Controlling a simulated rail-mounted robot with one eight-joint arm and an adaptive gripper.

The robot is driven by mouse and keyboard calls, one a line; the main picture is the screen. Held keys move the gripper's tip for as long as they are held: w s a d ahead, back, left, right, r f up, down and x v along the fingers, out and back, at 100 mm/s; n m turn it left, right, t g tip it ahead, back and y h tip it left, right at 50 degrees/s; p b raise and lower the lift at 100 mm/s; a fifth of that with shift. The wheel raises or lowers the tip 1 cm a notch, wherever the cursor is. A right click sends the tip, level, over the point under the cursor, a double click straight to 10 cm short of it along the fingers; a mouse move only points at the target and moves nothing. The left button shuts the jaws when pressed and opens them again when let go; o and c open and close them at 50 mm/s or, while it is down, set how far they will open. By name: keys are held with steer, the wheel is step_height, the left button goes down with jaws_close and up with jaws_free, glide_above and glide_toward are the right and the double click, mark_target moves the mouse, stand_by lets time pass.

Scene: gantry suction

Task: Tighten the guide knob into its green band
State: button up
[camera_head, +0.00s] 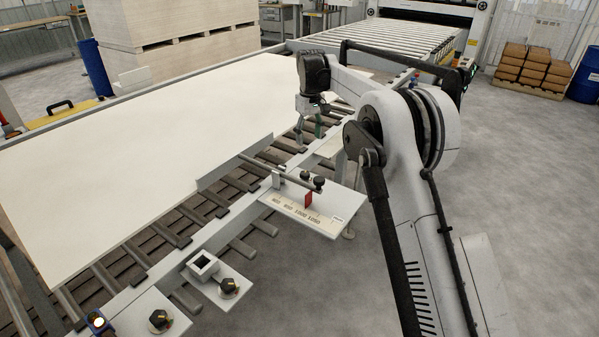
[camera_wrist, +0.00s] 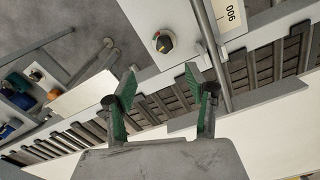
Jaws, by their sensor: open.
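A round black knob (camera_wrist: 163,42) sits on a pale plate in the wrist view. Small orange and green marks show at its edge; the pointer's exact position is too small to read. I cannot tell which knob in the head view it is. My gripper (camera_wrist: 160,84) has its green-padded fingers spread apart, with nothing between them. In the wrist view the knob lies beyond the fingertips, apart from them. In the head view my gripper (camera_head: 309,130) hangs above the frame edge, behind the guide rod (camera_head: 283,172). Two black knobs (camera_head: 312,180) stand at the rod's near end.
A scale plate (camera_head: 303,213) with a red pointer (camera_head: 308,200) lies under the rod; its "900" mark (camera_wrist: 230,13) shows in the wrist view. A large pale board (camera_head: 140,150) covers the rollers. Further dial knobs (camera_head: 229,286) stand nearer.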

mark_target(305, 173)
steer(key=f, duration=1)
steer(key=a+f, duration=0.1)
steer(key=f, duration=0.4)
steer(key=shift+w+f, duration=0.1)
steer(key=shift+w, duration=0.05)
steer(key=c, duration=1.1)
